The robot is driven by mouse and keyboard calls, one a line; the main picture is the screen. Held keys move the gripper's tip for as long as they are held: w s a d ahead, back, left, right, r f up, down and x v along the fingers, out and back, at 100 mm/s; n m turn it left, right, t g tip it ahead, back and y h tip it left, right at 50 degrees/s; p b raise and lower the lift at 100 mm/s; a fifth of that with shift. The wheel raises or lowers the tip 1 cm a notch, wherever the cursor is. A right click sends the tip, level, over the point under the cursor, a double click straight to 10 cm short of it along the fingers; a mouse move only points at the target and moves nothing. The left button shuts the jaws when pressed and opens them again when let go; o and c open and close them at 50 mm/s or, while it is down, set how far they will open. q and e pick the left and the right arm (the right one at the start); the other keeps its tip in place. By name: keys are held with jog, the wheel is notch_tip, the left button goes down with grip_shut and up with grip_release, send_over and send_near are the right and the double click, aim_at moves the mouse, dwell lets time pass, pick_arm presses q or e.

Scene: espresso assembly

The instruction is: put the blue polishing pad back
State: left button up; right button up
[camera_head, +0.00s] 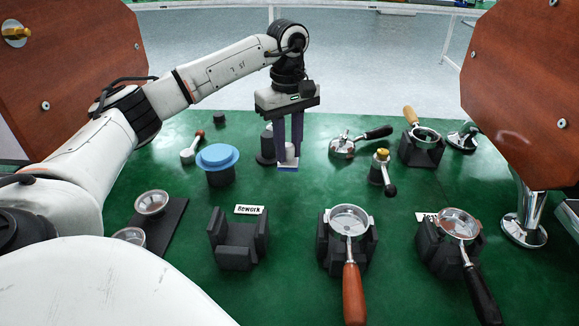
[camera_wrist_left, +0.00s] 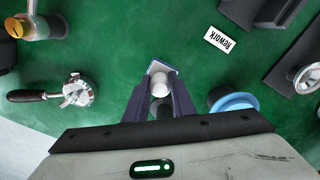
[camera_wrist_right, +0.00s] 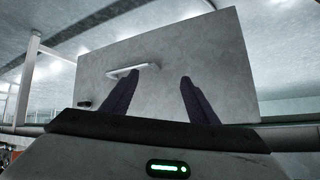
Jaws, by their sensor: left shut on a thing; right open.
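The blue polishing pad (camera_head: 287,168) is a small flat blue block with a white rounded knob. My left gripper (camera_head: 289,148) points down and is shut on its knob, with the pad at or just above the green mat; I cannot tell if it touches. The pad also shows in the left wrist view (camera_wrist_left: 162,67) between the fingertips (camera_wrist_left: 160,84). A dark round stand (camera_head: 266,146) is just left of and behind the pad. My right gripper (camera_wrist_right: 160,82) is open and empty, seen only in its wrist view, facing a grey panel.
A blue round-topped dark cup (camera_head: 217,160) stands left of the pad. A black empty cradle (camera_head: 238,240) with a "Rework" label (camera_head: 249,209) is in front. Portafilters (camera_head: 349,220) rest in holders at the right. Green mat (camera_head: 300,195) is clear just in front of the pad.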

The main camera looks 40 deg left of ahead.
aim_at(289, 163)
pick_arm(q)
notch_tip(289, 163, down, 4)
jog(key=shift+f+b, duration=0.2)
jog(key=shift+b, duration=0.3)
jog(key=shift+r, duration=0.1)
jog(key=shift+f, duration=0.2)
jog(key=o, duration=1)
pick_arm(e)
jog(key=shift+w+a+f, duration=0.15)
jog(key=shift+w+f, duration=0.05)
pick_arm(q)
notch_tip(289, 163, up, 11)
jog(key=p, duration=0.3)
jog(key=shift+r, duration=0.7)
pick_arm(e)
jog(key=shift+s+d+r, duration=0.2)
jog(key=shift+d+r, duration=0.1)
jog(key=shift+r, duration=0.3)
